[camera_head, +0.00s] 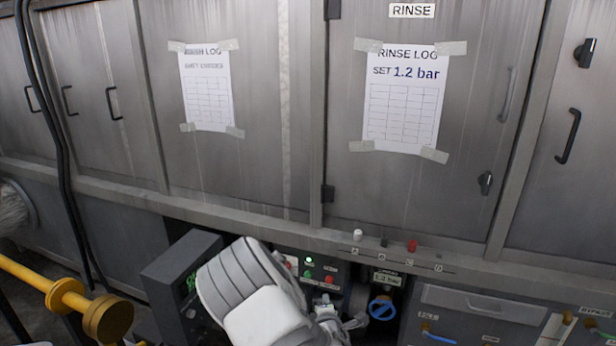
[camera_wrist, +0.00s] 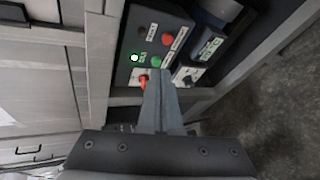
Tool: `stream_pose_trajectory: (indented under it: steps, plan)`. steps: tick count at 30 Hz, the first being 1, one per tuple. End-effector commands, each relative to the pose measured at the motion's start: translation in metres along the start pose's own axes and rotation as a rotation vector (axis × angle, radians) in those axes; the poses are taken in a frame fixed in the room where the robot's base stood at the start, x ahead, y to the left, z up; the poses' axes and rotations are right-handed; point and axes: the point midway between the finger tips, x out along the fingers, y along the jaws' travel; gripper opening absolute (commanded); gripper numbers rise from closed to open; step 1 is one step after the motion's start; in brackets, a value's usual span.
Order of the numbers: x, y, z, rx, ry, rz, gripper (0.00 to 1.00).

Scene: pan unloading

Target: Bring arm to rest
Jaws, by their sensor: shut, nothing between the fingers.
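My gripper (camera_wrist: 160,76) is shut and empty in the wrist view. Its closed fingertips point at the lower part of a dark control panel (camera_wrist: 127,73). The fingertips overlap the panel's lower edge in the picture; I cannot tell whether they touch it. In the head view my white and grey arm (camera_head: 252,292) rises from the bottom edge in front of the same panel (camera_head: 340,270), with its wrist at the lower middle. The arm hides part of the panel. A green lamp (camera_head: 309,260) is lit there, with red and green buttons near it.
Steel cabinet doors with taped log sheets (camera_head: 403,105) stand behind. A ledge (camera_head: 250,220) runs below them, carrying small white, black and red knobs. A blue valve wheel (camera_head: 382,308) is right of my wrist. A yellow pipe (camera_head: 35,278) juts in at left.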

Motion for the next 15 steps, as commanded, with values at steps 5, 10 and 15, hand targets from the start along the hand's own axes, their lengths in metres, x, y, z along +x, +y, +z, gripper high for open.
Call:
stream_pose_trajectory:
  steps: [5, 10, 15]
  plan:
    - [-0.018, 0.029, 0.022, 0.281, -0.049, -0.112, 0.00]
    - [-0.043, 0.054, 0.036, 0.527, -0.079, -0.213, 0.00]
    - [-0.076, 0.080, 0.050, 0.752, -0.100, -0.305, 0.00]
